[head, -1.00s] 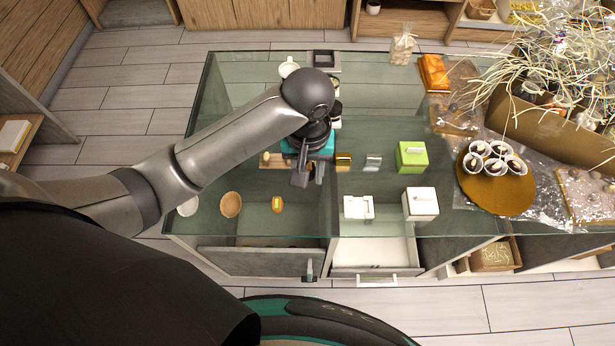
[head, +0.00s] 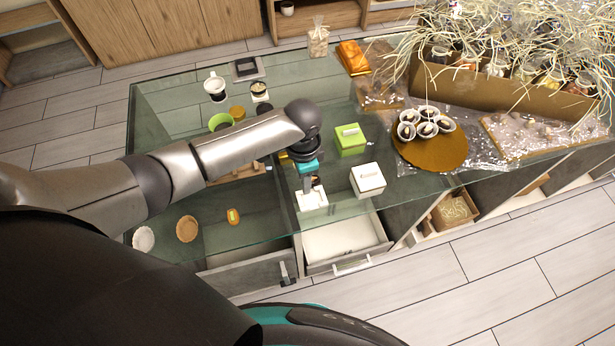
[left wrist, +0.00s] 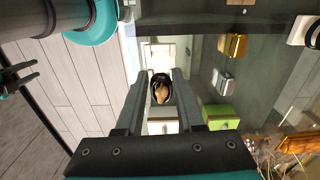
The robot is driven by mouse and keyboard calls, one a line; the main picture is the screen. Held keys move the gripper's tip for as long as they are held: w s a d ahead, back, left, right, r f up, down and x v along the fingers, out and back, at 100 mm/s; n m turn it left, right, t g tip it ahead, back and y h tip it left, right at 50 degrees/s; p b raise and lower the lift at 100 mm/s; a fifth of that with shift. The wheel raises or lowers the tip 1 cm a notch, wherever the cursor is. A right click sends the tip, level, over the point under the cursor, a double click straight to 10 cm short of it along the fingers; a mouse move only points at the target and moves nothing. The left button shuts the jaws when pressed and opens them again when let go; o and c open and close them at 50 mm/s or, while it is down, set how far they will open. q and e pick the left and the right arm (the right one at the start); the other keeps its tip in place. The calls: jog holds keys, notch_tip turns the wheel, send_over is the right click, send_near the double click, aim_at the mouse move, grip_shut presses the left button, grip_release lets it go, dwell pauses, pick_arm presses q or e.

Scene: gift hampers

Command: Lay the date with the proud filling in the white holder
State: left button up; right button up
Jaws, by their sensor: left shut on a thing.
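My left gripper (left wrist: 160,90) is shut on a dark date with a pale tan filling (left wrist: 161,94), seen between the fingers in the left wrist view. In the head view this gripper (head: 312,183) points down at the white holder (head: 312,199), and the date is hard to make out there. The white holder lies on the glass counter near its front edge, partly covered by the gripper. I cannot tell whether the date touches it. A dark two-pronged shape at the left of the wrist view looks like my right gripper (left wrist: 34,72); its opening is unclear.
A white box (head: 367,180) stands just right of the holder, with a green box (head: 350,140) behind. An open drawer (head: 340,237) juts out below. Tart shells (head: 187,229) and an orange-brown oval piece (head: 233,216) lie to the left. Cups stand on a gold round board (head: 430,160).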

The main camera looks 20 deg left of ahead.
pick_arm(q)
jog(key=shift+w+d+f+m, duration=0.1)
jog(key=shift+f+m, duration=0.05)
jog(key=shift+m, duration=0.15)
jog(key=shift+p, duration=0.35)
jog(key=b, duration=0.4)
send_over(305, 201)
jog(key=shift+f, duration=2.75)
jog(key=shift+f, duration=0.65)
jog(key=shift+f, duration=0.75)
dwell(0.6)
jog(key=o, duration=1)
